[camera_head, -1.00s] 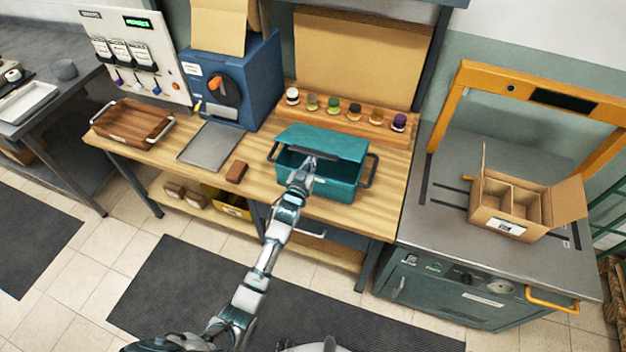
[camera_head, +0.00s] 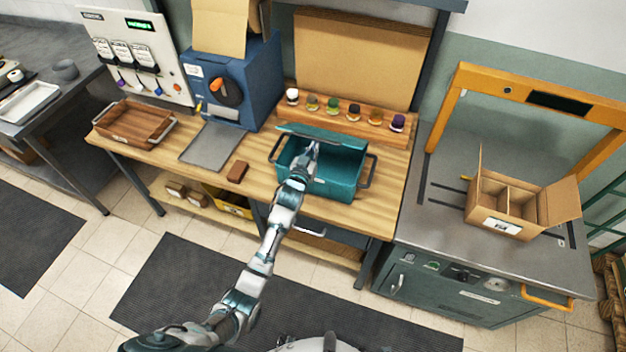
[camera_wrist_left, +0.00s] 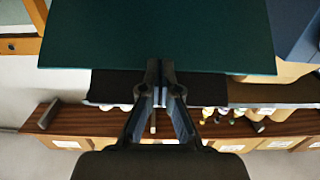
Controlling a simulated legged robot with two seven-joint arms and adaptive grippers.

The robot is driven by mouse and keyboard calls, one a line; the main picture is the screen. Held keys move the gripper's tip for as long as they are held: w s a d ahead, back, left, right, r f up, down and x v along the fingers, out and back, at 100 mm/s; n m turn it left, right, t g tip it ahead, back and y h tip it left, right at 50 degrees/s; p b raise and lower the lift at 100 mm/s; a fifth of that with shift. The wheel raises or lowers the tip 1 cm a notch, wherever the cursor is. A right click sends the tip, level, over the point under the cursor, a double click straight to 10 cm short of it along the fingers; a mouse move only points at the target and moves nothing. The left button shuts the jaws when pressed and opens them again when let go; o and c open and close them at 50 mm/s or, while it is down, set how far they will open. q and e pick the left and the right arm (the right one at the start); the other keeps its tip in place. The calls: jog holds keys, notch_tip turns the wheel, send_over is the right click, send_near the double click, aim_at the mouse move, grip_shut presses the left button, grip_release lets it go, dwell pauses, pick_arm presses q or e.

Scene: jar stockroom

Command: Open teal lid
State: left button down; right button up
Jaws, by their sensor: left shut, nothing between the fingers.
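The teal box (camera_head: 335,185) stands on the wooden workbench, with dark handles on its left and right ends. Its teal lid (camera_head: 322,132) is raised at the back and seen nearly edge-on, so the box's inside shows. My left gripper (camera_head: 313,147) is shut and empty, reaching over the box with its tips at the lid's lower side. In the left wrist view, the lid (camera_wrist_left: 160,30) is a wide teal panel across the top, and the shut fingertips (camera_wrist_left: 160,66) are at its edge; I cannot tell whether they touch. My right gripper is out of view.
A wooden rack of small jars (camera_head: 345,122) stands close behind the box. A brown block (camera_head: 238,171), a grey tray (camera_head: 211,147) and a wooden tray (camera_head: 133,122) lie to the left. A divided cardboard box (camera_head: 506,206) stands on the right counter.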

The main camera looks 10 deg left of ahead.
aim_at(317, 137)
pick_arm(q)
jog(key=shift+w+d+r+b, duration=0.15)
jog(key=shift+w+r, duration=0.25)
jog(key=shift+w, duration=0.3)
jog(key=shift+w+d+r+b, duration=0.1)
jog(key=shift+w+r, duration=0.25)
jog(key=shift+w, duration=0.35)
jog(key=shift+w+d+r+b, duration=0.15)
jog(key=shift+w+r, duration=0.25)
jog(key=shift+w, duration=0.3)
jog(key=shift+w+d+r+b, duration=0.2)
jog(key=shift+w+b, duration=0.3)
jog(key=shift+w, duration=0.35)
jog(key=shift+w+d+r+b, duration=0.1)
jog(key=shift+w+r+b, duration=0.1)
jog(key=shift+w+b, duration=0.5)
jog(key=shift+w+r, duration=0.2)
jog(key=shift+w, duration=0.45)
